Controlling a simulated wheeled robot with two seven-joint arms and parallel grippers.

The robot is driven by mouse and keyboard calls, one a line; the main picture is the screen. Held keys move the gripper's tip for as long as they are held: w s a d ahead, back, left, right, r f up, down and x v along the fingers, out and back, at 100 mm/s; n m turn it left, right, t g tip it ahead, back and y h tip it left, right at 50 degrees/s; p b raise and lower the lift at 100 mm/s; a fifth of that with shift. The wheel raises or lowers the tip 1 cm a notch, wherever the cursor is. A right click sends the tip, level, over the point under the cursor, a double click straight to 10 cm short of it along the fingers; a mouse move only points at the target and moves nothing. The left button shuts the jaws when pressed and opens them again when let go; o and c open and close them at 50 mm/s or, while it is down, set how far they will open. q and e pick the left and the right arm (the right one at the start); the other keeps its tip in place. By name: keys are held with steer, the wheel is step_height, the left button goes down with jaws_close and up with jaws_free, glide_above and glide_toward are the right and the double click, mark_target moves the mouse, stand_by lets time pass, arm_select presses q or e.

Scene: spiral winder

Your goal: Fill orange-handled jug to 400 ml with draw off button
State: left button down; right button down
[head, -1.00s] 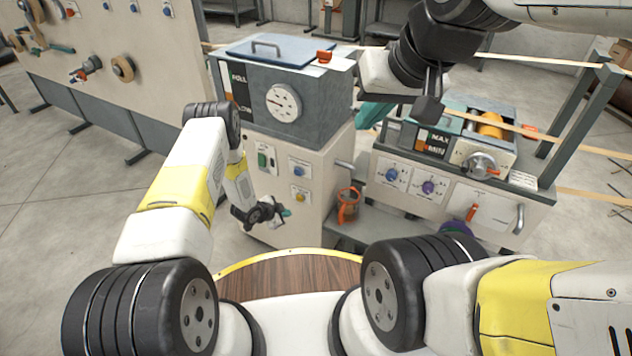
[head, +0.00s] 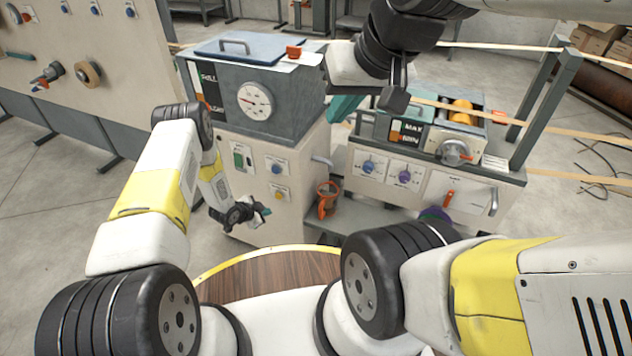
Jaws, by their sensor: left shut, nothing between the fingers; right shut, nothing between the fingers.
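The orange-handled jug (head: 327,200) stands on the low grey shelf beside the pale cabinet, below a grey pipe (head: 322,160) on the cabinet's side. Its level marks and contents are too small to read. The cabinet front has a green switch (head: 239,160), a blue button (head: 277,169) and a yellow button (head: 280,193); their labels are unreadable. My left gripper (head: 263,211) is shut and empty, in front of the cabinet just below and left of the yellow button. My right gripper (head: 345,106) is shut and empty, raised high, partly hidden behind its own arm.
A grey tank with a dial gauge (head: 255,101) tops the cabinet. To the right stands a second machine with a blue knob (head: 369,166), a purple knob (head: 405,176) and an orange lever (head: 450,198). Pale strips run across the right side. Floor is open at the left.

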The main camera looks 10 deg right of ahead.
stand_by(0.9)
arm_select(q)
steer(key=w+a+r+n+t+y, duration=0.1)
steer(key=w+a+r+n, duration=0.2)
steer(key=r, duration=0.8)
steer(key=w+a+r+n+y, duration=0.15)
steer(key=w+a+r, duration=0.3)
steer(key=r, duration=0.55)
steer(key=s+a+r+n+y, duration=0.1)
steer(key=s+a+r+n, duration=0.15)
steer(key=r, duration=0.85)
steer(key=s+a+r+n+y, duration=0.1)
steer(key=s+a+r, duration=0.15)
steer(key=r, duration=0.75)
steer(key=s+a+r+n, duration=0.2)
steer(key=s+r+n, duration=0.2)
steer(key=s+r, duration=1.05)
steer(key=s+r+n, duration=0.1)
steer(key=s+r, duration=0.1)
steer(key=s, duration=0.9)
steer(key=s+d+r+n+g, duration=0.1)
steer(key=s+n, duration=0.1)
steer(key=s, duration=0.9)
steer(key=shift+d+r+h, duration=0.3)
steer(key=shift+r+h, duration=0.05)
steer(key=shift+h, duration=0.1)
